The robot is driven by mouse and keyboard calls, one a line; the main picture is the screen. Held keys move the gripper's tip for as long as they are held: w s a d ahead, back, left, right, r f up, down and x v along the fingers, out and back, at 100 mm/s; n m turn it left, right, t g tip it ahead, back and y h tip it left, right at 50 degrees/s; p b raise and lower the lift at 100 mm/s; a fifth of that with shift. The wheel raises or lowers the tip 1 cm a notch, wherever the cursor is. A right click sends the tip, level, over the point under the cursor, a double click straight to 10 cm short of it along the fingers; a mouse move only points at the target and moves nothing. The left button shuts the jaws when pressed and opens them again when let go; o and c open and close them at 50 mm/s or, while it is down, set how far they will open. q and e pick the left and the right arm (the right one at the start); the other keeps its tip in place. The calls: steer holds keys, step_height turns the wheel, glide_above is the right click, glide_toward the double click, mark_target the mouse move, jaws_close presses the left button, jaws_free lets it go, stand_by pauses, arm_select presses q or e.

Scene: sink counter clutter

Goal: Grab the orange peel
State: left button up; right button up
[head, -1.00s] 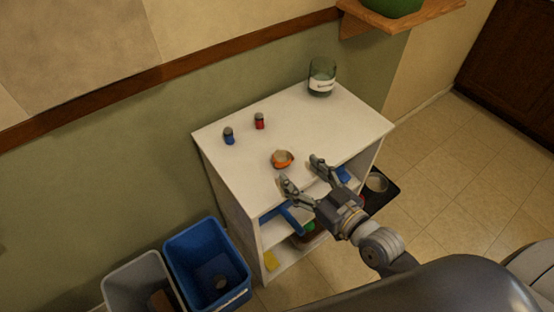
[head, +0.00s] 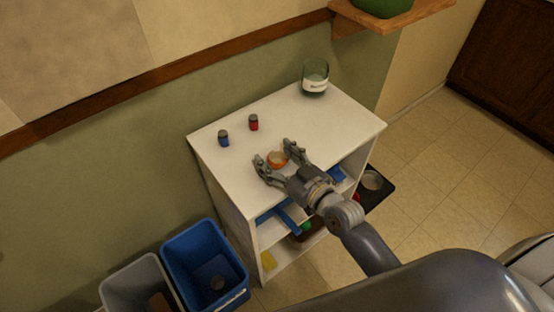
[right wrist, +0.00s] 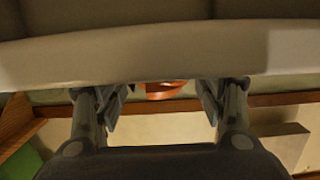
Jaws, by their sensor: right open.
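The orange peel (head: 277,160) lies on the white top of a small shelf unit (head: 320,115), near its front edge. My right gripper (head: 272,153) is open, with its two fingers on either side of the peel. I cannot tell whether they touch it. In the right wrist view the peel (right wrist: 167,90) shows between the spread fingers of the right gripper (right wrist: 165,92), partly hidden by the pale edge. My left gripper is not in view.
A blue jar (head: 224,138) and a red jar (head: 254,122) stand behind the peel. Blue (head: 205,262) and grey (head: 140,288) bins stand at lower left. The top's right part is clear.

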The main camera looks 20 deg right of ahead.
steer(key=c, duration=1)
